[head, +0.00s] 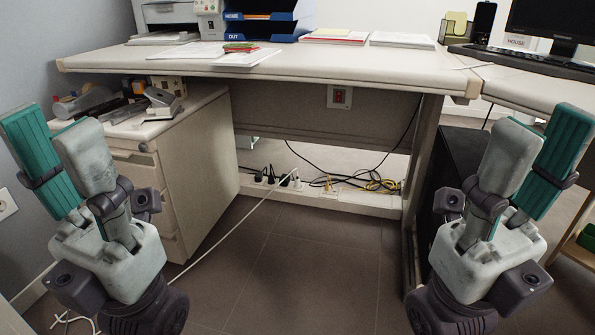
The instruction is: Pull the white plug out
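The white plug (296,181) is small and sits in the long power strip (340,196) on the floor channel under the desk. A white cable (232,226) runs from it across the floor to the lower left. Black plugs (270,175) sit in the strip just left of it. My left gripper (54,130) is raised at the left, open and empty, far from the plug. My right gripper (537,135) is raised at the right, open and empty, also far from the plug.
The desk top (340,62) overhangs the strip. A drawer cabinet (195,165) stands left of the opening and a desk leg (424,150) right of it. Yellow and black cables (375,183) lie along the strip's right part. The floor (300,260) in front is mostly clear.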

